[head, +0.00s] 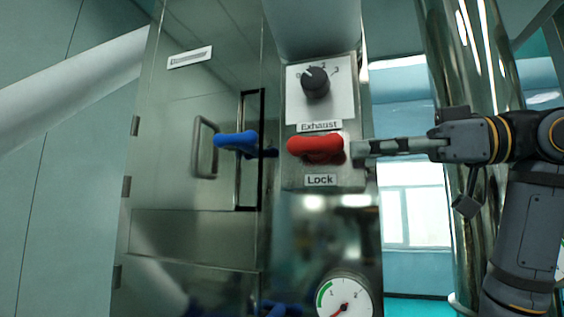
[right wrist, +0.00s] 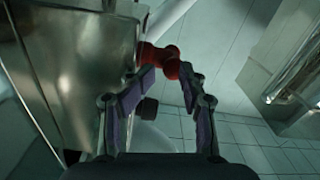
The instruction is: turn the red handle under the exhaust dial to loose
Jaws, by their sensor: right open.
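The red handle (head: 316,148) lies about level on the metal panel, below the black exhaust dial (head: 316,82) and the "Exhaust" label (head: 319,126). A "Lock" label (head: 320,180) is below the handle. My right gripper (head: 356,151) comes in from the right, with its fingertips close to the handle's right end. In the right wrist view the red handle (right wrist: 160,62) shows between and beyond the tips of the open fingers (right wrist: 168,78). Whether a finger touches it I cannot tell. The left gripper is not in view.
A blue handle (head: 236,140) and a grey door pull (head: 204,147) are on the metal door left of the panel. A pressure gauge (head: 345,296) is below. Shiny vertical pipes (head: 455,60) stand behind my right arm. A dark round knob (right wrist: 147,108) shows beside the left finger.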

